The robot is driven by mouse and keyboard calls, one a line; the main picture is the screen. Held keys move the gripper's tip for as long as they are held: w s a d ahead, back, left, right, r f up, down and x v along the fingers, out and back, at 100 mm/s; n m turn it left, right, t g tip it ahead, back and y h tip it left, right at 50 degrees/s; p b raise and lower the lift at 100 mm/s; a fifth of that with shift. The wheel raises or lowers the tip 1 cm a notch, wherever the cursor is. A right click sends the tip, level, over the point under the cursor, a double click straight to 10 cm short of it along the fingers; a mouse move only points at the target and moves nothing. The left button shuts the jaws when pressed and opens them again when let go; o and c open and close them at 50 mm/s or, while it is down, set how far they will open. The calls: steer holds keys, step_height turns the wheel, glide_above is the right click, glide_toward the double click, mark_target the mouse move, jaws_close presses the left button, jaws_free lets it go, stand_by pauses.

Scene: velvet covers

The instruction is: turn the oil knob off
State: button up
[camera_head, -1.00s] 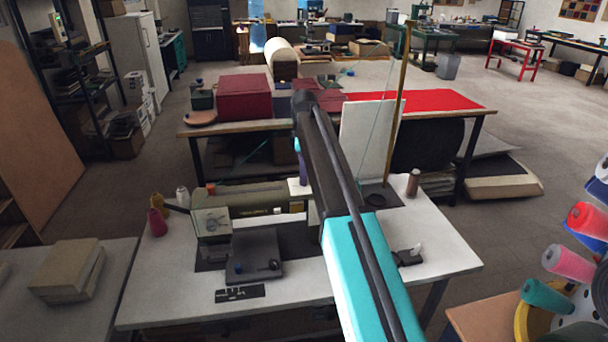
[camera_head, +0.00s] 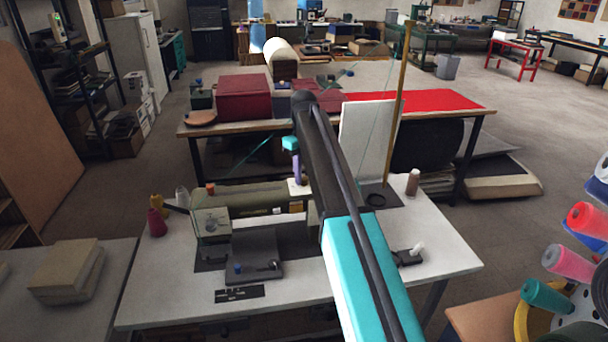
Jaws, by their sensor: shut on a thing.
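My arm reaches over the white sewing table (camera_head: 150,305) to the olive sewing machine (camera_head: 245,196). My gripper (camera_head: 297,180) hangs below a small teal wrist part at the back of the machine, just left of my dark arm link. It is shut over a small white block (camera_head: 298,191) on the machine's top. The oil knob is not clearly seen. It seems to be at the white block between my jaws, but the fingertips are too small to make out. My arm link hides the right part of the machine.
A thin wooden post (camera_head: 399,110) and a white upright panel (camera_head: 366,140) stand right of my arm. Thread cones, one crimson (camera_head: 156,223), stand at the table's left. A brown spool (camera_head: 413,183) stands at the right. The table's front left is clear.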

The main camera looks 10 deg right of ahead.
mark_target(304, 178)
steer(key=m, duration=0.7)
steer(key=shift+m, duration=0.3)
stand_by(0.3)
steer(key=o, duration=1.1)
steer(key=shift+c, duration=0.2)
steer(key=shift+r, duration=0.2)
steer(key=shift+r+p, duration=2.15)
steer(key=shift+r, duration=1.45)
